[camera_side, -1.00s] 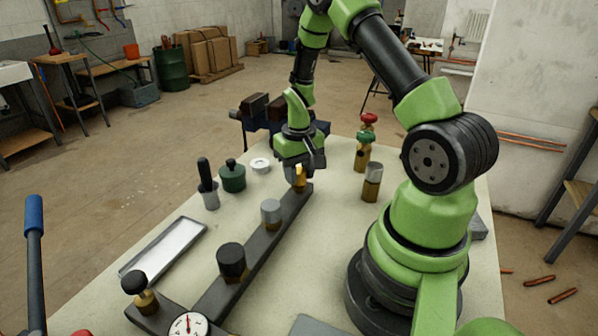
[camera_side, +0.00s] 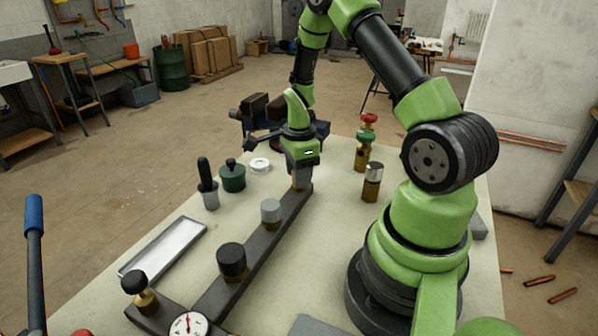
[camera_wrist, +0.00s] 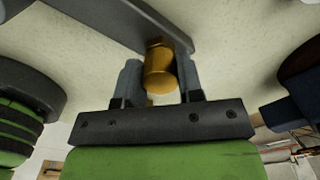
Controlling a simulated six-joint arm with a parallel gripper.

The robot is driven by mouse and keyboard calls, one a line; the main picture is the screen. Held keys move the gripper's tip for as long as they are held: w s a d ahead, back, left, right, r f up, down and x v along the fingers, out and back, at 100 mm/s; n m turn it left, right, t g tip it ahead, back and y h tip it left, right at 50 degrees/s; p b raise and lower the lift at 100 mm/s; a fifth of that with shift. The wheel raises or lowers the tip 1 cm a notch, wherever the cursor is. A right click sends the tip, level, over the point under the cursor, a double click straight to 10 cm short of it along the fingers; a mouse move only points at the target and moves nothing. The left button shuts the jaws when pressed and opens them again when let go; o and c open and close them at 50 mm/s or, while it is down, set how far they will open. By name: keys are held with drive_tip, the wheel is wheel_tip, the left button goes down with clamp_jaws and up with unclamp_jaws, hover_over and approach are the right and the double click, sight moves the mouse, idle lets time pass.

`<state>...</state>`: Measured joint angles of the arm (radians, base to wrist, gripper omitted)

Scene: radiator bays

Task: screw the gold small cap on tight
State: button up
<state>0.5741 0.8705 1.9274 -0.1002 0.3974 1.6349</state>
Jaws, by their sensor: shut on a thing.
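The gold small cap (camera_wrist: 159,78) sits between the two fingers of my gripper (camera_wrist: 160,85) in the wrist view, at the bar. My gripper is shut on it. In the side view my gripper (camera_side: 301,178) points down at the far end of the dark bar (camera_side: 262,248), and its fingers mostly hide the cap there. The dark bar also shows in the wrist view (camera_wrist: 125,20). I cannot tell how far down the cap sits on its thread.
On the bar nearer the camera stand a grey cap (camera_side: 271,212) and a black cap (camera_side: 232,262). A gauge (camera_side: 188,325) is at the near end. A metal tray (camera_side: 163,250) lies left. A brass-and-silver cylinder (camera_side: 372,182) and a valve (camera_side: 364,143) stand right of my gripper.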

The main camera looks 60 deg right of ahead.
drive_tip(key=m, duration=0.3)
drive_tip(key=shift+m, duration=0.3)
drive_tip(key=m, duration=0.4)
drive_tip(key=shift+m, duration=0.3)
drive_tip(key=o, duration=0.8)
drive_tip(key=shift+o, duration=0.2)
wheel_tip(320, 180, up, 7)
